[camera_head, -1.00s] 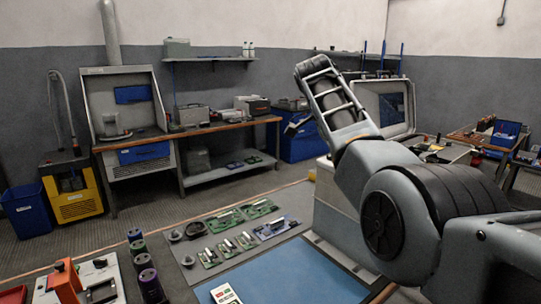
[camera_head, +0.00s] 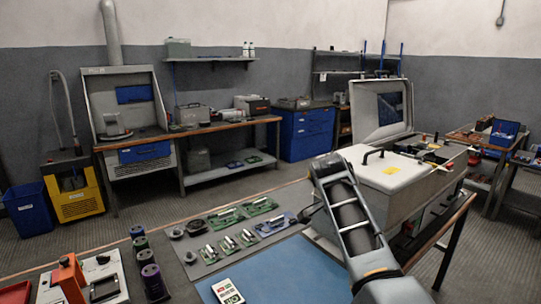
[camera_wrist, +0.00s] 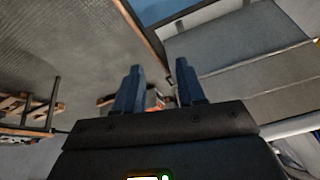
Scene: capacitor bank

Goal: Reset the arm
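My arm (camera_head: 350,222) rises from the bottom of the head view, right of centre, with its ribbed link reaching up in front of the grey machine. My gripper (camera_wrist: 158,82) shows in the wrist view as two dark blue fingers, set apart with a clear gap. No held object shows between them; a small reddish item seen through the gap looks like background. In the head view the gripper itself cannot be made out clearly.
The grey machine (camera_head: 385,180) with its raised lid stands close beside my arm. The workbench has a blue mat (camera_head: 285,275), several green circuit boards (camera_head: 228,218), dark cylinders (camera_head: 150,278), a white meter (camera_head: 227,292) and an orange-handled device (camera_head: 72,280). Open floor lies beyond.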

